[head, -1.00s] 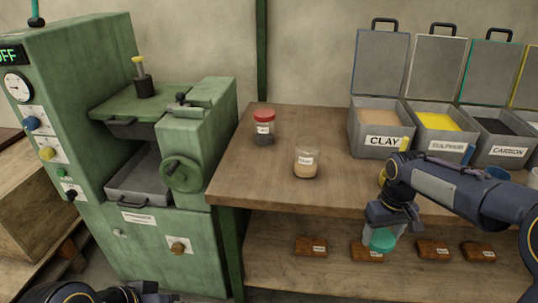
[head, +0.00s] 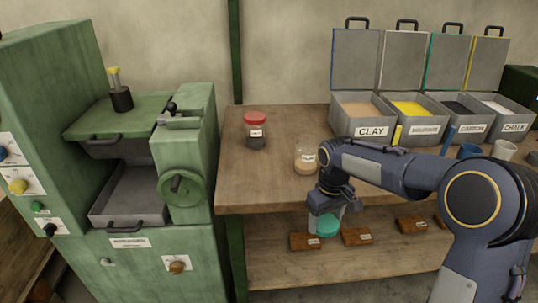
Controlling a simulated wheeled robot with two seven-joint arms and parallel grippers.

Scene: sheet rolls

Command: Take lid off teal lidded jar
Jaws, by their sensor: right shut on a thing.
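The teal lidded jar (head: 314,222) is in my right gripper (head: 329,212), in front of the table's front edge. The teal lid (head: 328,226) shows at the lower end of the grip, facing toward me, and seems to be on the jar. The pale, clear jar body shows partly beside it; the fingers hide the rest. The jar looks tilted, though its exact tilt is hard to tell. My right gripper is shut on the jar. My left gripper is out of view.
A red-lidded jar (head: 256,132) and an open glass jar (head: 306,160) stand on the wooden table (head: 252,182). Labelled bins (head: 366,120) line its back right. Brown blocks (head: 305,241) lie on the lower shelf. A green machine (head: 140,245) stands left.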

